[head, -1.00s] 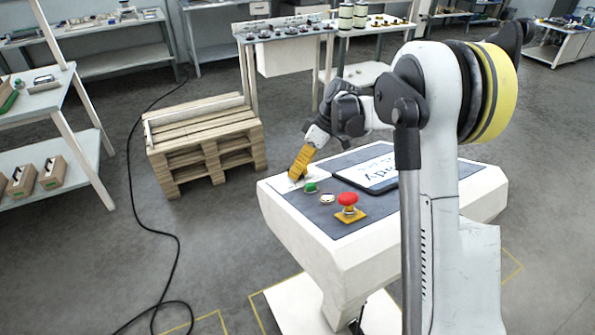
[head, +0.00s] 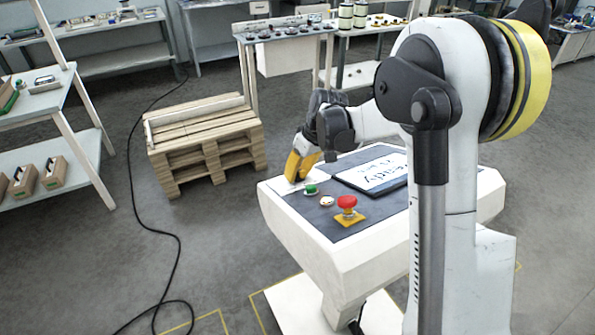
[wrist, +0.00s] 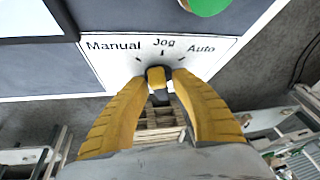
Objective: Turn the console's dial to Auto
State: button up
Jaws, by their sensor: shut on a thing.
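The console (head: 330,240) stands in front of me with its sloped panel facing up. In the wrist view, its dial (wrist: 157,76) is a small yellow and dark knob below a white label plate (wrist: 200,62) reading Manual, Jog and Auto, left to right. The knob sits closest to the Jog mark; its exact pointing is hard to tell. My gripper (wrist: 158,84) has its yellow fingers on either side of the dial and is shut on it. In the head view, my gripper (head: 292,178) is at the panel's far left corner and hides the dial.
A green button (head: 310,189), a small pale round button (head: 327,202) and a red emergency stop (head: 347,202) lie near my gripper. A screen (head: 375,172) is on the panel to the right. A wooden pallet stack (head: 205,145) stands beyond the console, with open floor between.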

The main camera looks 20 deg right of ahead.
jog(key=m+t+h, duration=0.1)
jog(key=m+h, duration=0.3)
jog(key=m, duration=0.1)
jog(key=shift+a+m, duration=0.1)
jog(key=shift+m, duration=0.2)
jog(key=m+g+h, duration=0.1)
jog(key=m+h, duration=0.2)
jog(key=m, duration=0.2)
jog(key=shift+h, duration=0.4)
jog(key=o, duration=0.8)
jog(key=v, duration=1.2)
jog(key=shift+w, duration=0.1)
